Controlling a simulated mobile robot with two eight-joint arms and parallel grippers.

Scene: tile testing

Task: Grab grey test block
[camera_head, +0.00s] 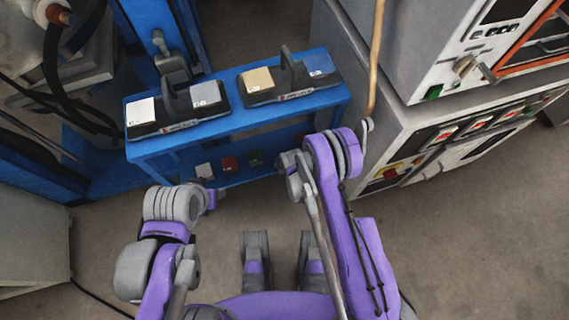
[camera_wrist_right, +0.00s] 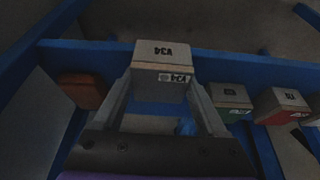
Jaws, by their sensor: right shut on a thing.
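In the right wrist view, my right gripper (camera_wrist_right: 160,92) is shut on a light grey block (camera_wrist_right: 162,55). The block sits between the two fingertips and bears an upside-down dark label on its top and a small label on its near face. I cannot tell whether it still touches the shelf. In the head view, the right arm reaches to the lower shelf of the blue rack (camera_head: 240,122), and its own links hide the gripper and the held block.
A green-fronted block (camera_wrist_right: 229,97) and a red-fronted block (camera_wrist_right: 280,105) stand right of the held one; an orange-red block (camera_wrist_right: 82,92) stands left. Tile trays (camera_head: 262,94) lie on the rack's top. A grey machine (camera_head: 420,110) stands at the right.

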